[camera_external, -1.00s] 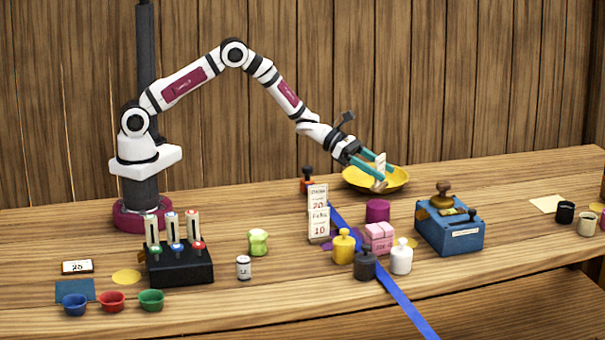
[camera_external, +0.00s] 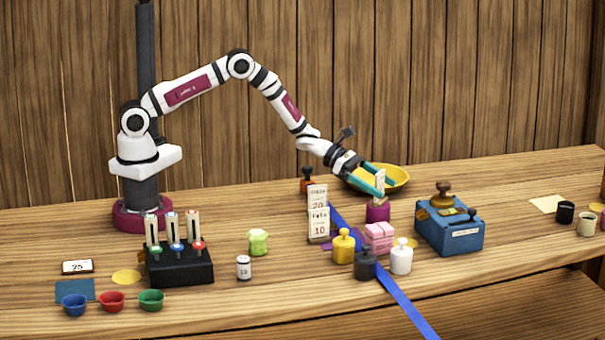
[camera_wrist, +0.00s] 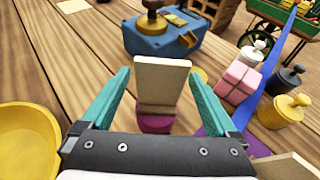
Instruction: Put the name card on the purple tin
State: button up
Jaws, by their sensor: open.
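The name card (camera_external: 380,182) is a small cream upright card with a foot. It stands on top of the purple tin (camera_external: 378,214), its foot appearing to rest on the lid. In the wrist view the card (camera_wrist: 161,85) is centred over the tin (camera_wrist: 156,124), which shows just below the card's foot. My gripper (camera_external: 377,188) is around the card. In the wrist view its teal fingers (camera_wrist: 160,95) are spread, with a clear gap on both sides of the card.
A yellow dish (camera_external: 395,178) lies behind the gripper. A blue box (camera_external: 450,235) is to the right, and price signs (camera_external: 318,224) stand to the left.

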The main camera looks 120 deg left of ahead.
jog(key=shift+s+r, duration=0.2)
jog(key=shift+r, duration=0.05)
jog(key=v, duration=1.2)
jog(key=d+r+m+g+h, duration=0.2)
jog(key=d+r+m+h, duration=0.15)
jog(key=d+m, duration=0.45)
jog(key=d+r+m+g+h, duration=0.1)
jog(key=d+r+m+h, duration=0.25)
jog(key=d, duration=0.75)
jog(key=s+d+r+m+g+h, duration=0.1)
jog(key=s+d+r+m+g, duration=0.1)
jog(key=s+d+m+g, duration=0.7)
jog(key=s+d+m, duration=0.6)
jog(key=m, duration=0.1)
jog(key=s+a+m+g+y, duration=0.1)
jog(key=s+a+m+y, duration=0.2)
jog(key=s+m+y, duration=0.2)
jog(key=s+a+m+y, duration=0.4)
jog(key=s+m, duration=0.5)
jog(key=s, duration=0.1)
jog(key=shift+r+g+y, duration=0.15)
jog(key=shift+g+y, duration=0.25)
